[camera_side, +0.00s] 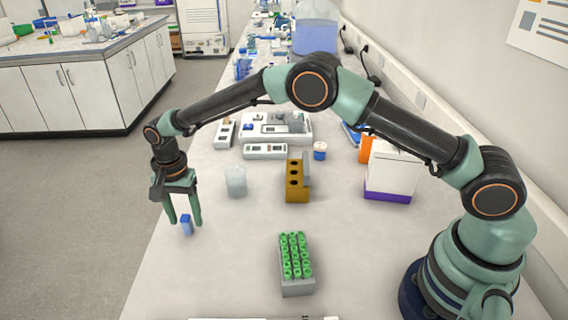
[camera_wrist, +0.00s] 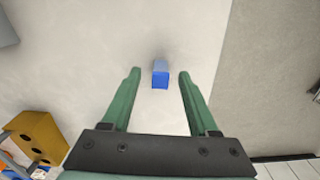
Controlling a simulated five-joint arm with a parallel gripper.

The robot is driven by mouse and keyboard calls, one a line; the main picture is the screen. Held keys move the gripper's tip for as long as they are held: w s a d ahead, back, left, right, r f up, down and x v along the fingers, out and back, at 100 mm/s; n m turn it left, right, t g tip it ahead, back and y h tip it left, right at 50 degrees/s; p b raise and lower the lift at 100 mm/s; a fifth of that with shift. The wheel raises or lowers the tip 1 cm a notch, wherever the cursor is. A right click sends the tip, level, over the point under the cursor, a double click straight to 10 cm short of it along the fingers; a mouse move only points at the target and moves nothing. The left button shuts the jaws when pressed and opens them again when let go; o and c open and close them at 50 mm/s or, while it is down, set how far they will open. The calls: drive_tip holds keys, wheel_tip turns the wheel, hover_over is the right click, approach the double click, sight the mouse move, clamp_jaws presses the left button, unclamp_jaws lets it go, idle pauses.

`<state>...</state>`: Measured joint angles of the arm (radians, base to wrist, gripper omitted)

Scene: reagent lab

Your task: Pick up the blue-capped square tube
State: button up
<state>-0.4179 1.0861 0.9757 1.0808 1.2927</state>
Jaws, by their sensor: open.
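The blue-capped square tube (camera_side: 186,226) stands on the bench near its left edge in the side view. My gripper (camera_side: 184,222) is open, pointing down, with one green finger on each side of the tube. In the wrist view my gripper (camera_wrist: 158,72) shows a gap between each finger and the tube, and nothing is held. The tube's lower part is hard to make out.
An orange-brown block with holes (camera_side: 297,180) and a whitish translucent container (camera_side: 236,181) stand to the right of the tube. A rack of green-capped tubes (camera_side: 296,262) is nearer the camera. A white and purple box (camera_side: 390,174) stands further right. Bench around the tube is clear.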

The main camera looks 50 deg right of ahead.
drive_tip(key=shift+f, duration=0.65)
clamp_jaws()
drive_tip(key=shift+r, duration=0.15)
